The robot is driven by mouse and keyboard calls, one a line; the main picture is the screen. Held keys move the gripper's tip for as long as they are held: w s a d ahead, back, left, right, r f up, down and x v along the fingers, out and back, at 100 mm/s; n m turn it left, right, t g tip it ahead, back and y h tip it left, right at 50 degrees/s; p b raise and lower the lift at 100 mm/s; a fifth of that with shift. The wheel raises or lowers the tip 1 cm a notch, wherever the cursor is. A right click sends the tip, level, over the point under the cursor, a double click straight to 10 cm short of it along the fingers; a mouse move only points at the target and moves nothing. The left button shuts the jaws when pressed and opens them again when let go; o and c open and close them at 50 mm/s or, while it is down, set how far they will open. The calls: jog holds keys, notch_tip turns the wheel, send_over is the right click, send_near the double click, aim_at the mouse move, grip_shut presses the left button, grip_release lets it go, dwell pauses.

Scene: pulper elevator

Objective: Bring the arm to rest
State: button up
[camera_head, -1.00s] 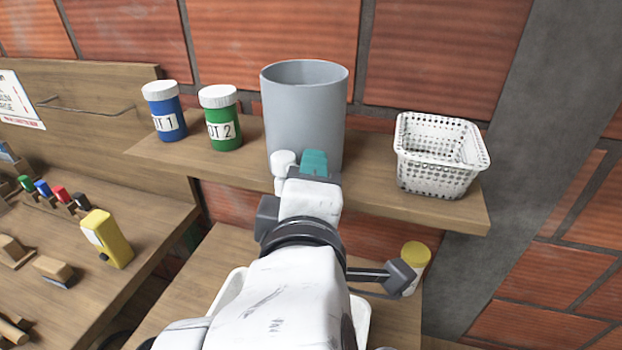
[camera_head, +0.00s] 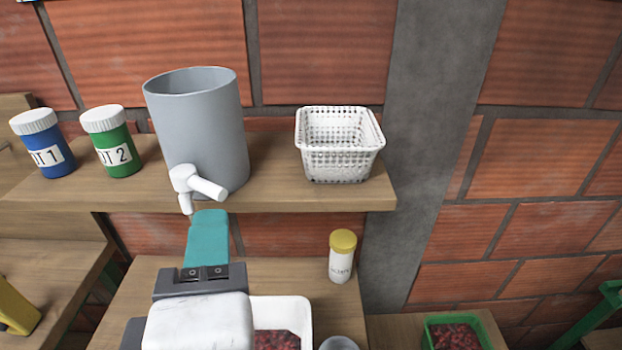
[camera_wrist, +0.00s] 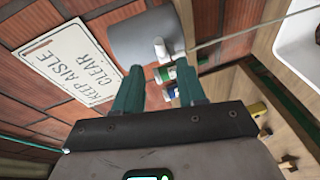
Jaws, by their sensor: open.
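My gripper (camera_head: 207,228) is in the lower middle of the head view, with teal fingers and a dark base. It is just below the white tap of the grey container (camera_head: 197,125), which stands on the wooden shelf. In the wrist view both teal fingers of my gripper (camera_wrist: 160,88) stand apart with nothing between them. The grey container (camera_wrist: 148,38) and its white tap lie beyond the fingertips there. I cannot tell whether a finger touches the tap, but a small gap seems to show in the head view.
The shelf (camera_head: 270,197) also holds a blue jar (camera_head: 44,145), a green jar (camera_head: 110,140) and a white basket (camera_head: 338,145). Below are a yellow-capped bottle (camera_head: 342,257), a white tray (camera_head: 305,315) and a green crate (camera_head: 480,325) with red berries. A grey pillar (camera_head: 425,140) rises right of the shelf.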

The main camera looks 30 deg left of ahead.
dwell(0.3)
jog(key=w+d+f+m+h, duration=0.65)
jog(key=w+d+f, duration=0.4)
jog(key=f, duration=0.45)
jog(key=w+d+f+m+g+h, duration=0.1)
jog(key=d+f+m+g+h, duration=0.2)
jog(key=d+f+m, duration=0.7)
jog(key=s+d+f+m+g+h, duration=0.1)
jog(key=s+d+f+m+g, duration=0.1)
jog(key=s+d+f, duration=0.3)
jog(key=s+d+f+m+g+h, duration=0.1)
jog(key=s+d+f+m, duration=0.3)
jog(key=d, duration=0.8)
jog(key=s+d+f+m+g+h, duration=0.1)
jog(key=s+d+f+m+g, duration=0.2)
jog(key=s+d+f, duration=0.5)
jog(key=shift+s+d+f+m+g, duration=0.15)
jog(key=shift+d+f+m+g, duration=0.35)
jog(key=shift+d+f, duration=0.35)
jog(key=shift+a, duration=0.15)
dwell(1.7)
